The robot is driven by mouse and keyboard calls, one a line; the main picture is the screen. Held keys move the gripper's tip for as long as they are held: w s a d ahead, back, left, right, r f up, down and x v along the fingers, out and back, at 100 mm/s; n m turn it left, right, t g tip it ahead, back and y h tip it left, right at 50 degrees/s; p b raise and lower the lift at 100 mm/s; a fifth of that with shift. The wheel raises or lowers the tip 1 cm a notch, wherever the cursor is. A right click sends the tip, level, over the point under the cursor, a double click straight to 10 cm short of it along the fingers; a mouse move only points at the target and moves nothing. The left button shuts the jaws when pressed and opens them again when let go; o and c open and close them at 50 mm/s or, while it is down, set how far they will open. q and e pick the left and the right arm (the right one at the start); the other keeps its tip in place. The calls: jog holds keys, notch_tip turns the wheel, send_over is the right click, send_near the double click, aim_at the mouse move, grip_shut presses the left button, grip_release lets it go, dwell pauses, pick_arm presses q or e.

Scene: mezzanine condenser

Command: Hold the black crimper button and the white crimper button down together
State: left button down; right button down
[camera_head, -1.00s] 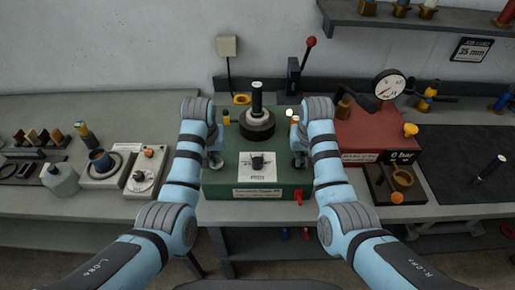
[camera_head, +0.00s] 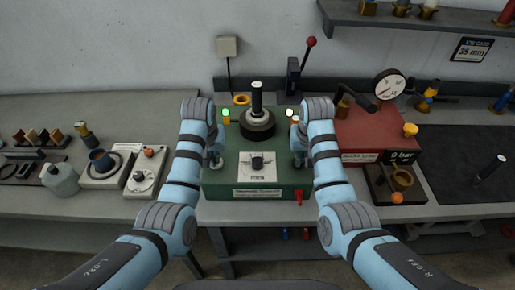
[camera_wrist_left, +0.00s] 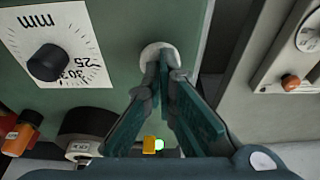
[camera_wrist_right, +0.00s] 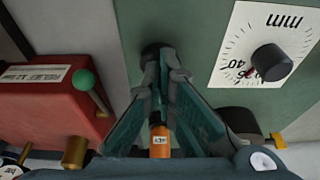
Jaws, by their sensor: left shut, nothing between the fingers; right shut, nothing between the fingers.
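The green crimper box (camera_head: 225,180) stands on the bench in front of me, with a dial knob (camera_head: 257,162) on its top. My left gripper (camera_head: 215,162) is shut and empty at the box's left side. In the left wrist view its fingertips (camera_wrist_left: 162,62) are over the round white button (camera_wrist_left: 151,48) and seem to touch it. My right gripper (camera_head: 299,160) is shut and empty at the right side. In the right wrist view its fingertips (camera_wrist_right: 159,62) are over the black button (camera_wrist_right: 151,47) and seem to touch it. How far either button is pressed I cannot tell.
A green lamp (camera_head: 226,112) and a pale lamp (camera_head: 289,112) are lit behind the box's top. A black post (camera_head: 257,97) stands between them. A red box with a gauge (camera_head: 375,135) is to the right. A grey device with a dial (camera_head: 145,172) is to the left.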

pick_arm(q)
jog(key=v, duration=0.2)
jog(key=w+v, duration=0.1)
jog(key=v, duration=0.3)
jog(key=shift+w+r, duration=0.25)
jog(key=shift+r, duration=0.35)
pick_arm(e)
jog(key=v, duration=0.2)
jog(key=w+v, duration=0.1)
jog(key=v, duration=0.3)
jog(key=shift+w+r, duration=0.3)
jog(key=shift+r, duration=0.3)
pick_arm(q)
jog(key=shift+f, duration=0.1)
pick_arm(e)
jog(key=shift+d+f, duration=0.1)
